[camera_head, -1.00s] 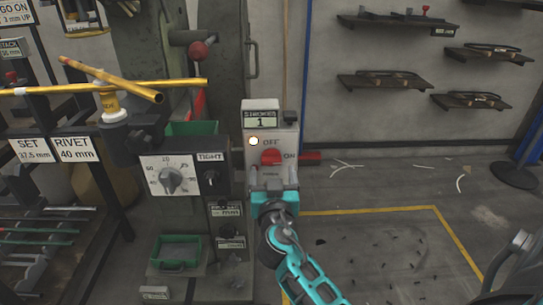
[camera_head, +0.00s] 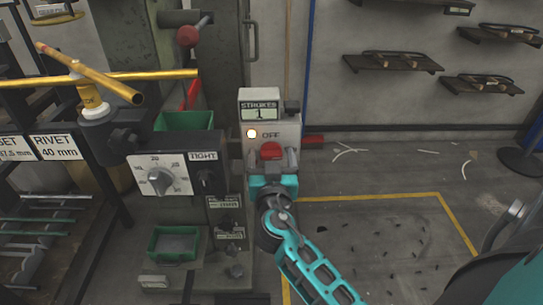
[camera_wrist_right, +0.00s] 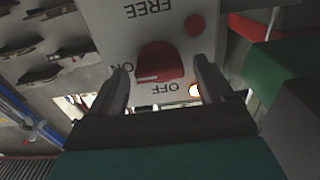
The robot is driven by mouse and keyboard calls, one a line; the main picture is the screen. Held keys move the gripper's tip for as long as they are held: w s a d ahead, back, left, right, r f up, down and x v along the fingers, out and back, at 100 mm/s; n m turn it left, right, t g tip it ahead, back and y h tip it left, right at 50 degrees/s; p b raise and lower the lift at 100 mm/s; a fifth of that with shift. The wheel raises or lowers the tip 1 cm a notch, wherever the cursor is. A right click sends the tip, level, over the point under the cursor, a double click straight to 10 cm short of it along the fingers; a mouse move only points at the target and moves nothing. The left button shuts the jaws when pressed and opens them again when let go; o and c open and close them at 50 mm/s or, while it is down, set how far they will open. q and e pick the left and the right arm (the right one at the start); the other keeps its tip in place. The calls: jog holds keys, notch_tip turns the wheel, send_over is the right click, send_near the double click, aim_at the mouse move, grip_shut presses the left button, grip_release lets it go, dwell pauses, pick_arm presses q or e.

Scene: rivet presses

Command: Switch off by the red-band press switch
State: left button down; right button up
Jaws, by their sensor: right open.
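The red switch knob (camera_head: 271,151) sits on the front of a grey box (camera_head: 286,130) with a "STROKES 1" display. "OFF" is printed above the knob in the head view. A white lamp (camera_head: 252,133) glows beside that label. My right gripper (camera_head: 272,157) is open in front of the box, with one finger on each side of the knob. In the right wrist view the knob (camera_wrist_right: 160,62) sits between the two spread fingers (camera_wrist_right: 162,70), "OFF" and part of "ON" showing near it. I cannot tell whether a finger touches it. My left gripper is not in view.
Left of the box are a panel with a dial (camera_head: 157,177), a green bin (camera_head: 174,243) and a yellow bar (camera_head: 95,76). The yellow-lined floor (camera_head: 385,225) at right is mostly open.

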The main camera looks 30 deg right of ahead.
jog(key=shift+c, duration=0.5)
jog(key=c, duration=0.9)
jog(key=shift+c, duration=0.2)
